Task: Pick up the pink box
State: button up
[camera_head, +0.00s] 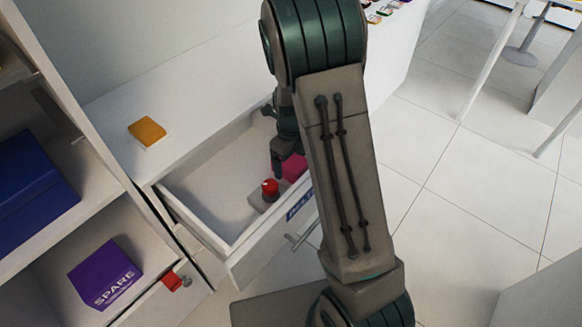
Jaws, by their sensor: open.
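The pink box (295,168) is inside the open white drawer (200,212), near its right end. My arm hides part of the box's right side. My gripper (280,163) reaches down into the drawer right beside the box, at its left and upper edge. The gripper is open. One dark finger shows to the left of the box; the other is mostly hidden, so I cannot tell whether the fingers straddle the box or touch it.
A grey block with a red knob (270,188) is in the drawer, left of the pink box. An orange box (147,131) lies on the white top behind the drawer. A purple SPARE box (104,275) and a blue box (30,190) sit on shelves at left.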

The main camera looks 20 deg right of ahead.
jog(key=shift+f, duration=0.45)
jog(key=c, duration=1.1)
jog(key=shift+r, duration=0.15)
